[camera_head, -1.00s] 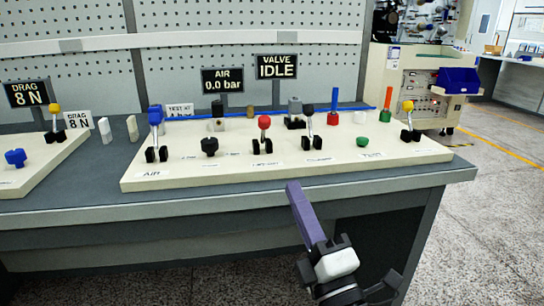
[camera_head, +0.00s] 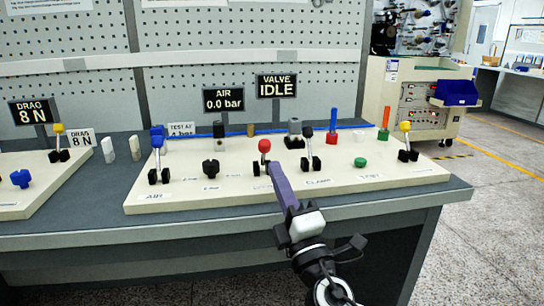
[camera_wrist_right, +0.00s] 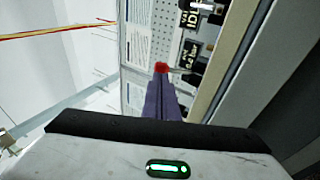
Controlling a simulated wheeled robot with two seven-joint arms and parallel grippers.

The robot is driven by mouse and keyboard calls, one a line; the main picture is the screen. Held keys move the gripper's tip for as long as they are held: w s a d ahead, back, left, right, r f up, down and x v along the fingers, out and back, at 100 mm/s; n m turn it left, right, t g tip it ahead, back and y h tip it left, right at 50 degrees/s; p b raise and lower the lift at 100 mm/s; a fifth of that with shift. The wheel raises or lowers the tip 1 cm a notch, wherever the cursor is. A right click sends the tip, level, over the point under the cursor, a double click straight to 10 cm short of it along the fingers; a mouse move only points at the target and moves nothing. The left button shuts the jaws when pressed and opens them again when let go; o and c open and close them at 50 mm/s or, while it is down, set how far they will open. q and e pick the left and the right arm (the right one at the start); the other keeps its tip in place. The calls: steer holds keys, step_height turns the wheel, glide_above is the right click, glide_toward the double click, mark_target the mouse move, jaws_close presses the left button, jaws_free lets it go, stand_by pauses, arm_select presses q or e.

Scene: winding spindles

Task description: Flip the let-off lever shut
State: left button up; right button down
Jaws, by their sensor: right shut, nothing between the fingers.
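A lever with a red ball knob (camera_head: 264,146) stands roughly upright in a black bracket in the middle of the cream panel (camera_head: 230,193). The label in front of it is too small and partly covered to read, so I cannot confirm it is the let-off lever. My right gripper (camera_head: 277,168), with purple fingers, is shut and empty, its tips at the near side of this lever. In the right wrist view the red knob (camera_wrist_right: 161,67) shows just beyond the fingertips (camera_wrist_right: 161,78). I cannot tell whether they touch. The fingers partly hide the lever's bracket. My left gripper is out of view.
A black-knobbed lever (camera_head: 308,134) stands close to the right of the red one. A black knob (camera_head: 210,168) and a blue-topped lever (camera_head: 157,142) are to its left. A yellow-knobbed lever (camera_head: 405,128) is at the panel's right. Signs read VALVE IDLE (camera_head: 276,86) and AIR 0.0 bar (camera_head: 223,99).

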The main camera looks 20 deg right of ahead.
mark_target(267, 150)
steer(key=x, duration=0.3)
steer(key=shift+w+r, duration=0.1)
steer(key=shift+w, duration=0.2)
steer(key=shift+p, duration=0.3)
